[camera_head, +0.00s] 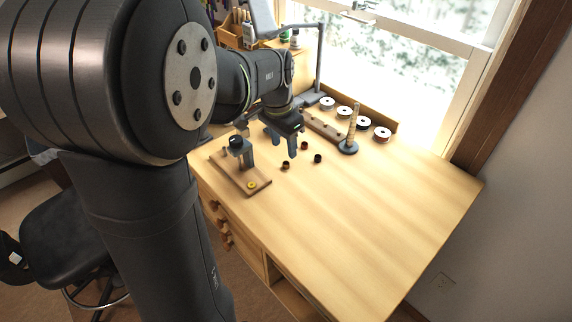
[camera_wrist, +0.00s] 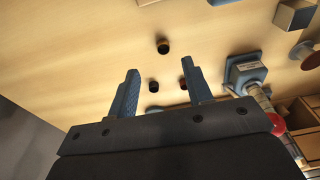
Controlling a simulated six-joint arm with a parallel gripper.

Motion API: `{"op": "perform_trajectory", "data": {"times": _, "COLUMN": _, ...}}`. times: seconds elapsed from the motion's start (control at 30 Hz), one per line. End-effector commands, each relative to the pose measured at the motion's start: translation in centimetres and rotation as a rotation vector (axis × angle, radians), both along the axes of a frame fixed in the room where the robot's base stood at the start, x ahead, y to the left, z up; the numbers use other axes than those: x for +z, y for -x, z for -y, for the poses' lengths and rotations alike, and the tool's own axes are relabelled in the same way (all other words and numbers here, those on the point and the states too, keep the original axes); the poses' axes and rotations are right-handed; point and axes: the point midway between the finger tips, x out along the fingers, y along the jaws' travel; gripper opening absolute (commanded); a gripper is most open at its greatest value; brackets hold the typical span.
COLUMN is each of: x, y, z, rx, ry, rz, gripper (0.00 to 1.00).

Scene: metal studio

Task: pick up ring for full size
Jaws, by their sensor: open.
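Several small dark rings lie loose on the wooden desk. In the head view one ring (camera_head: 286,165) is at the front, one (camera_head: 318,158) is to the right, and a reddish one (camera_head: 304,146) is behind. My gripper (camera_head: 285,147) is open, fingers pointing down, behind and left of them. In the wrist view my gripper (camera_wrist: 160,69) is open and empty. A dark ring with a brownish band (camera_wrist: 163,46) shows just beyond the fingertips, and a smaller dark ring (camera_wrist: 154,86) shows between the fingers. I cannot tell which ring is the full-size one.
A wooden board (camera_head: 229,172) with a small press (camera_head: 240,148) and a yellow disc (camera_head: 252,185) stands at left. A ringed stick on a dark base (camera_head: 348,147) stands at right. Several spools (camera_head: 364,122) line the back. The desk's right side is clear.

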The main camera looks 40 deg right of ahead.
Motion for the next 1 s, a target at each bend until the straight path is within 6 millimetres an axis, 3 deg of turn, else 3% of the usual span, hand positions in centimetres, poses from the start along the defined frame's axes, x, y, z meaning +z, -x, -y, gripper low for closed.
{"op": "perform_trajectory", "data": {"times": 0.27, "x": -2.2, "y": -0.1, "z": 0.3, "rx": 0.001, "ry": -0.001, "rz": -0.001, "gripper": 0.46}}
{"op": "perform_trajectory", "data": {"times": 0.57, "x": -6.2, "y": -0.5, "z": 0.9, "rx": 0.001, "ry": -0.001, "rz": -0.001, "gripper": 0.46}}
{"op": "perform_trajectory", "data": {"times": 0.87, "x": -6.6, "y": -0.5, "z": 1.0, "rx": 0.001, "ry": 0.001, "rz": 0.001, "gripper": 0.46}}
{"op": "perform_trajectory", "data": {"times": 1.0, "x": -6.6, "y": -0.5, "z": 1.0, "rx": 0.001, "ry": 0.001, "rz": 0.001, "gripper": 0.18}}
